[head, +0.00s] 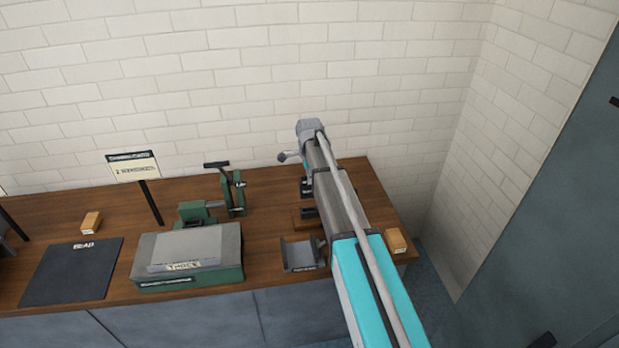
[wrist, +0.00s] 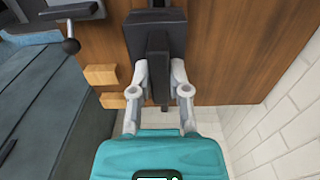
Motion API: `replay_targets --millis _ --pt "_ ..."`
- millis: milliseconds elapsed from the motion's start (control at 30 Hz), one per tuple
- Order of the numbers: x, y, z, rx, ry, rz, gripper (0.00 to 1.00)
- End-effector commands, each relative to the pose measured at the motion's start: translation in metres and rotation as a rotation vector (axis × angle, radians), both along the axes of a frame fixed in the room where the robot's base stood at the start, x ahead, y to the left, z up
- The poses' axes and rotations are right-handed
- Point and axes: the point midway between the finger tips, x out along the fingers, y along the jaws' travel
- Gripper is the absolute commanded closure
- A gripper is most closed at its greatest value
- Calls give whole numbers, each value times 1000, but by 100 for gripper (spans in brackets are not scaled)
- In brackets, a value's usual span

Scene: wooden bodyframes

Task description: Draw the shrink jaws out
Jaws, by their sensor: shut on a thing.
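My gripper (wrist: 158,72) is shut on a dark block (wrist: 157,48) in the wrist view, one finger on each side of it. The block reaches up to a wider dark part at the top of the picture. I cannot tell whether the two are joined, nor whether the block is the shrink jaws, as no label shows. Dark pieces (head: 308,212) show left of the arm.
On the wooden bench (head: 270,190) stand a green clamp-like tool (head: 237,195), a green box with a grey top (head: 190,272), an open grey tray (head: 301,256), a dark mat (head: 70,272) and a sign (head: 133,168). Small wooden blocks (head: 396,240) lie about. Brick walls close the back and right.

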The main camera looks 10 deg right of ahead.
Motion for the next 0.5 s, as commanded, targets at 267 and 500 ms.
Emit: replay_targets --millis 267,500 --pt "0 0 -18 0 0 0 100" --pt "0 0 -32 0 0 0 100"
